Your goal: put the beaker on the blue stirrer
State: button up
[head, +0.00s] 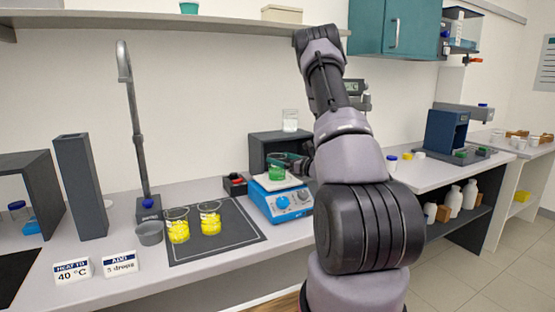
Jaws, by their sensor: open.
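The blue stirrer (283,204) stands on the bench right of the dark mat, with a pale top plate and knobs on its front. A beaker with green liquid (277,172) appears to stand upright on its plate. My gripper (284,159) is open at the upper part of this beaker, coming in from the right. My arm hides part of the gripper, and I cannot tell whether the fingers touch the glass. Two beakers with yellow liquid, one at the left (177,226) and one at the right (210,218), stand on the dark mat (240,236).
A clear beaker (290,121) stands on a dark box (272,144) behind the stirrer. A small black and red device (235,183) sits left of the stirrer. A tall tap (134,120), grey cup (149,234) and two label cards (120,262) are at the left.

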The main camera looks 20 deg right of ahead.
jog(key=v, duration=0.9)
jog(key=s+a+r+n+g+y, duration=0.2)
jog(key=a+r+n+g+y, duration=0.3)
jog(key=a+r, duration=0.4)
jog(key=s+a+r+n+g, duration=0.4)
jog(key=s+a+n+g, duration=0.1)
jog(key=s+a+n, duration=0.25)
jog(key=s+a+r+n+g, duration=0.35)
jog(key=s+a+n, duration=0.3)
jog(key=a, duration=0.25)
jog(key=s+d+r+n+t+h, duration=0.3)
jog(key=s+r+n+h, duration=0.3)
jog(key=s+n+h, duration=0.2)
jog(key=shift+s+d+r+n+t+h, duration=0.2)
jog(key=shift+s+r+n+t+h, duration=0.3)
jog(key=shift+s, duration=0.7)
jog(key=shift+f, duration=0.1)
